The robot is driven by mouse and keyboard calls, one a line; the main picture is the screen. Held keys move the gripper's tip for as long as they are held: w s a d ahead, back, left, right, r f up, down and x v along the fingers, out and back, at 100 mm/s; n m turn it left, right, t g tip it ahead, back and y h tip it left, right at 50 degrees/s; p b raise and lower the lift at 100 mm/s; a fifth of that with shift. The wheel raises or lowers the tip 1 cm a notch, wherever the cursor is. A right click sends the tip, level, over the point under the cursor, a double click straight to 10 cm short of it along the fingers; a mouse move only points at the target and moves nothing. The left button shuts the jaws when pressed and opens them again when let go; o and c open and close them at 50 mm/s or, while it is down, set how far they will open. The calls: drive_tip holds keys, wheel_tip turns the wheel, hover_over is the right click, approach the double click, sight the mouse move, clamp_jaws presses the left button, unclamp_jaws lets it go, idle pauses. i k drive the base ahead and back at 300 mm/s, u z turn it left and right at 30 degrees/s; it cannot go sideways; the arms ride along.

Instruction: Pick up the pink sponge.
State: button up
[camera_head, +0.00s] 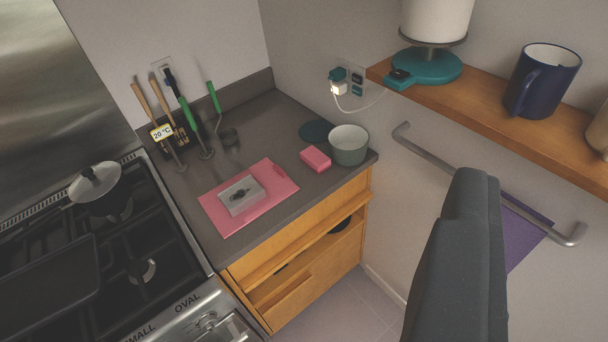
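The pink sponge (315,159) is a small pink block lying on the dark grey counter, just left of a grey-green bowl (349,146) and apart from the pink board. My gripper (470,200) shows as a dark grey shape rising from the bottom right. It is well to the right of the sponge in the picture and much nearer the camera. Its two fingers cannot be told apart, and nothing is seen held in it. The sponge is in plain view.
A pink cutting board (226,222) with a grey block (240,196) lies left of the sponge. Utensils (186,118) stand at the wall behind. A gas stove (142,270) is at left. A towel rail (480,187) and wooden shelf (480,98) with a blue mug (541,80) project at right.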

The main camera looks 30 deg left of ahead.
sight(315, 158)
drive_tip(key=u, duration=0.7)
drive_tip(key=i, duration=1)
drive_tip(key=z, duration=0.4)
drive_tip(key=k, duration=0.3)
drive_tip(key=z, duration=0.45)
drive_tip(key=i, duration=0.5)
drive_tip(key=u, duration=0.05)
